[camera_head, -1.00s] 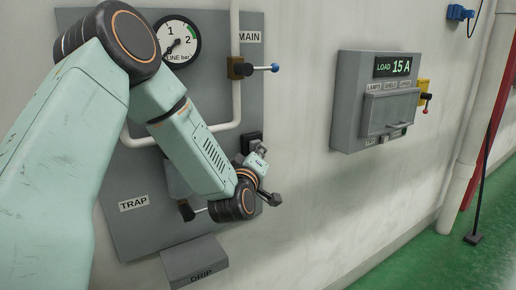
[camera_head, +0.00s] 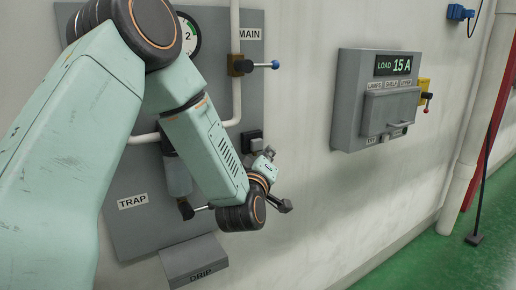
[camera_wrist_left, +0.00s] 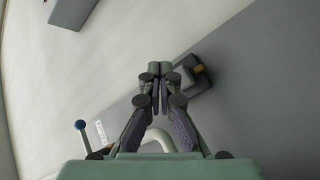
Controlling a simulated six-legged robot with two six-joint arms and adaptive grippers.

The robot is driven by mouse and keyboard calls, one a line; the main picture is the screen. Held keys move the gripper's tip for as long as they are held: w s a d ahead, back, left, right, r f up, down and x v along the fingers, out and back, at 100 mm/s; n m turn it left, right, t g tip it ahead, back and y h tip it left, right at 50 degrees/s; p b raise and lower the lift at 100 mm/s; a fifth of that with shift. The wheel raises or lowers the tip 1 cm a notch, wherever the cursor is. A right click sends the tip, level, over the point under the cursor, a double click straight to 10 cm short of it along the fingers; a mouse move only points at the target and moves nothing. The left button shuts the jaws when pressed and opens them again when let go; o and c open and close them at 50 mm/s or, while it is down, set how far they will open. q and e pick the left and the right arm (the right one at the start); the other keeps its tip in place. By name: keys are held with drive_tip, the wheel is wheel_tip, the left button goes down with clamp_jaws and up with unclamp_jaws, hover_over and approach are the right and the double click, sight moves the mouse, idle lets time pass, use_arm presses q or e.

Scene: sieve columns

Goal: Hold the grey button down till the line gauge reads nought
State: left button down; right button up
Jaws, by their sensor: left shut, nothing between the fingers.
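The dark button housing (camera_head: 252,137) sits on the grey panel, below the main valve. The button's face is hard to make out. My left gripper (camera_head: 268,153) is shut and empty, just right of and below the housing; the arm's forearm comes in from the upper left. In the left wrist view the closed fingertips (camera_wrist_left: 160,70) show in front of a dark box (camera_wrist_left: 190,82) with a tan part, apparently the housing. I cannot tell whether they touch. The line gauge (camera_head: 189,36) is mostly hidden behind my arm; only its right edge with the 2 shows, and its needle is hidden.
The main valve with its blue-tipped lever (camera_head: 262,66) is above the housing. A trap valve (camera_head: 187,209) and a drip box (camera_head: 194,262) are lower down. A load box (camera_head: 377,100) reading 15 A hangs to the right, with bare wall between.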

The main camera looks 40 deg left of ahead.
use_arm(q)
drive_tip(key=shift+s+d+b, duration=0.25)
drive_tip(key=shift+s+d, duration=0.05)
drive_tip(key=shift+d, duration=0.45)
drive_tip(key=shift+s+d+b, duration=0.2)
drive_tip(key=shift+s+d, duration=0.1)
drive_tip(key=shift+d, duration=0.45)
drive_tip(key=s+d+f+m+g+h, duration=0.2)
drive_tip(key=s+d+f+m+g, duration=0.1)
drive_tip(key=f, duration=0.5)
drive_tip(key=s+d+f+m+g+h, duration=0.2)
drive_tip(key=s+f+m, duration=0.15)
drive_tip(key=f, duration=0.35)
drive_tip(key=s+d+f+m+g+h, duration=0.2)
drive_tip(key=s+d+f+m+g, duration=0.1)
drive_tip(key=f, duration=0.5)
drive_tip(key=s+d+f+m+g, duration=0.1)
drive_tip(key=s+f+g, duration=0.2)
drive_tip(key=s, duration=0.6)
drive_tip(key=s+d+f+m+g, duration=0.1)
drive_tip(key=s+f+g, duration=0.2)
drive_tip(key=s+f, duration=0.5)
drive_tip(key=s+d+f+m+g+h, duration=0.1)
drive_tip(key=s+f, duration=0.4)
drive_tip(key=s, duration=0.7)
drive_tip(key=shift+s+d+f+m+g, duration=0.3)
drive_tip(key=shift+m+g, duration=0.25)
drive_tip(key=shift+g, duration=0.65)
